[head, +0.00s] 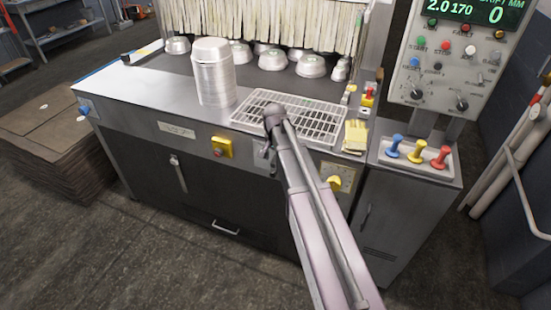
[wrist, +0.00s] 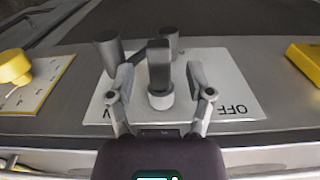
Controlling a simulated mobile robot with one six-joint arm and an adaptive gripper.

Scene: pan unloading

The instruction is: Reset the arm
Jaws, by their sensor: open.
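My arm reaches up from the bottom of the head view to the front of the steel machine (head: 130,85). My gripper (head: 266,152) is small and partly hidden there. In the wrist view my gripper (wrist: 159,78) is open, with one finger on each side of a dark grey switch lever (wrist: 160,62) with a pale collar. The lever stands on a white plate (wrist: 232,85) whose lettering reads OFF, upside down. Dark grey cylindrical ends show beside the lever. I cannot tell whether the fingers touch it.
A stack of round metal pans (head: 213,85) stands on the machine top beside a wire rack (head: 325,128). Several pans sit before a strip curtain (head: 265,22). A control panel (head: 440,75) stands right.

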